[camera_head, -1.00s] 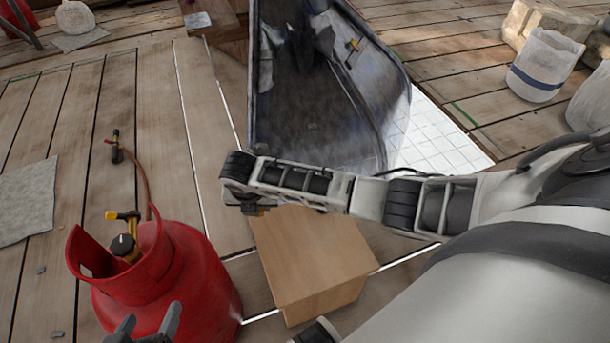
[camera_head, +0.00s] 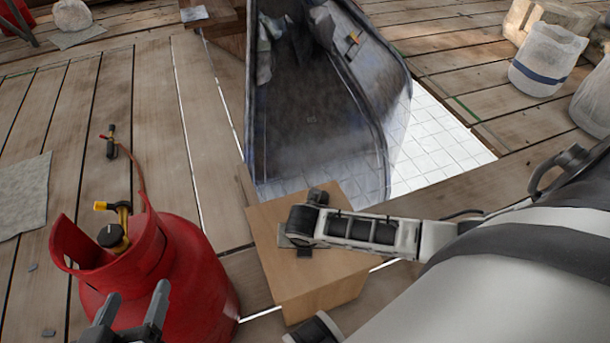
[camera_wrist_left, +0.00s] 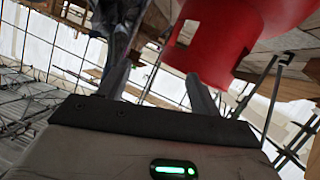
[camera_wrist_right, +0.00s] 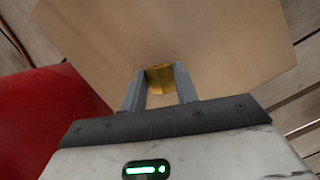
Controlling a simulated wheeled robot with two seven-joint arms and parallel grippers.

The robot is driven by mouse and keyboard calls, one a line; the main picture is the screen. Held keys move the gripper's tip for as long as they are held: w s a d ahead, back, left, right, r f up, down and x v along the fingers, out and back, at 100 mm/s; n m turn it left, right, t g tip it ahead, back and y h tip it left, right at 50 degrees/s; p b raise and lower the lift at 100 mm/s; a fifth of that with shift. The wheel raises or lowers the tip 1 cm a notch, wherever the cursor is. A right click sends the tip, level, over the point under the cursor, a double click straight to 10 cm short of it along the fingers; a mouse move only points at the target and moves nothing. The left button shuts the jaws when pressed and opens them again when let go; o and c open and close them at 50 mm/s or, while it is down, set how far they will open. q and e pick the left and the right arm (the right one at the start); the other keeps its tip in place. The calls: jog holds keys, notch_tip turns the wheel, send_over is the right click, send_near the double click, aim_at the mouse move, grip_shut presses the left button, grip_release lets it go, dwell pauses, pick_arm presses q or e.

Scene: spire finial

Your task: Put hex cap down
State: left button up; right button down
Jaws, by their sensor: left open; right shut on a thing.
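The hex cap (camera_wrist_right: 160,78) shows as a small gold piece between the fingers of my right gripper (camera_wrist_right: 160,88), which is shut on it. The tan wooden box (camera_wrist_right: 215,35) fills the view behind it; I cannot tell whether the cap touches it. In the head view my right gripper (camera_head: 300,242) is over the top of the wooden box (camera_head: 330,283), and the cap is hidden there. My left gripper (camera_head: 132,318) is open and empty in front of a red gas cylinder (camera_head: 180,280). Its fingers also show in the left wrist view (camera_wrist_left: 160,75).
The gas cylinder, with its valve and hose, stands left of the box. A large dark, glossy panel (camera_head: 310,110) stands behind the box beside white tiles (camera_head: 435,140). White buckets (camera_head: 545,65) stand at the back right. The planks (camera_head: 150,120) at left are mostly clear.

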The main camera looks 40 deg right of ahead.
jog(key=shift+f, duration=0.55)
jog(key=shift+r, duration=0.1)
pick_arm(q)
jog(key=shift+s+d+r, duration=0.1)
jog(key=shift+s+r, duration=0.2)
jog(key=shift+r, duration=0.25)
pick_arm(e)
jog(key=c, duration=1.1)
grip_release()
pick_arm(q)
jog(key=shift+f, duration=0.2)
pick_arm(e)
jog(key=shift+o, duration=0.2)
